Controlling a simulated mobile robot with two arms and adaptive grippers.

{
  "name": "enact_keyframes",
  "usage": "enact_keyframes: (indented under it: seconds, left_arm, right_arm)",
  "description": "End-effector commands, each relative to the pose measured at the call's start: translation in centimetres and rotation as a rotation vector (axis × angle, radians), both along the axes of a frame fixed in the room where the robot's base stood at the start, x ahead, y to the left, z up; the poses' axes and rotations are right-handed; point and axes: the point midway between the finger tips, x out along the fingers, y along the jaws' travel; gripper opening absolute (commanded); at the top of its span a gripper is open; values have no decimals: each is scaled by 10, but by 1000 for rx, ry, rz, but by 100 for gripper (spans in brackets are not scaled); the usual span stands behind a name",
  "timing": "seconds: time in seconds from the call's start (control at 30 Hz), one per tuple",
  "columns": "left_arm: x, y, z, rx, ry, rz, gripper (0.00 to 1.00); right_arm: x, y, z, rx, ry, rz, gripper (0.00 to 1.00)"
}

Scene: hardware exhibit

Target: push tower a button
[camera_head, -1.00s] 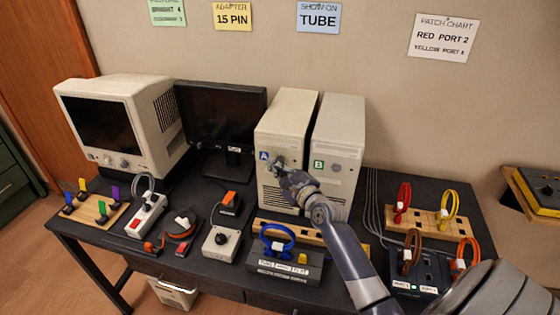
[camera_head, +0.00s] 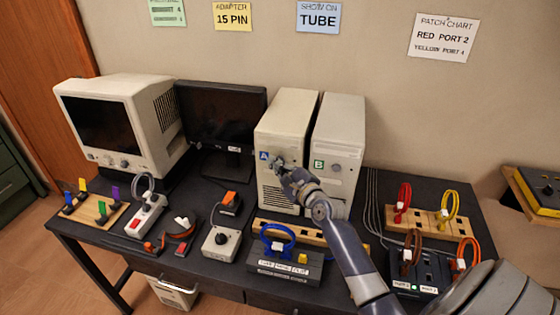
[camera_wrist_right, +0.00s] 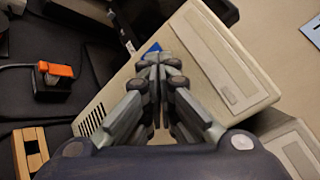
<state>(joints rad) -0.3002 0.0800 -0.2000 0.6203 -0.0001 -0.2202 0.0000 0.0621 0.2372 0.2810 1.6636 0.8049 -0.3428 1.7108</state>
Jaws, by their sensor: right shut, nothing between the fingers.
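Tower A (camera_head: 284,122) is a beige computer case with a blue "A" label (camera_head: 264,156), standing at the back of the dark table. My right gripper (camera_head: 279,161) is shut and empty, with its fingertips at the front face of tower A, just right of the label. In the right wrist view the shut fingertips (camera_wrist_right: 161,60) lie over the tower's front panel (camera_wrist_right: 215,50), with a bit of the blue label beside them. The button is hidden behind the fingers, and I cannot tell whether they touch it. My left gripper is not in view.
Tower B (camera_head: 338,132), with a green label, stands close on the right of tower A. A black monitor (camera_head: 222,115) and a beige CRT (camera_head: 118,120) are on the left. A box with a blue cable (camera_head: 284,262) and a wooden strip lie in front of the towers.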

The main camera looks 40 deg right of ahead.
Motion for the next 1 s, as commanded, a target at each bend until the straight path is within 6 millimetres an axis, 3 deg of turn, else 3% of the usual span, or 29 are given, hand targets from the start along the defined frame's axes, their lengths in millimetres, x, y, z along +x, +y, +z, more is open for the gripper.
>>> enact_keyframes:
  seconds: [1.0]
  left_arm:
    - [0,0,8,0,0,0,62]
  right_arm:
    - [-6,7,0,0,0,0,0]
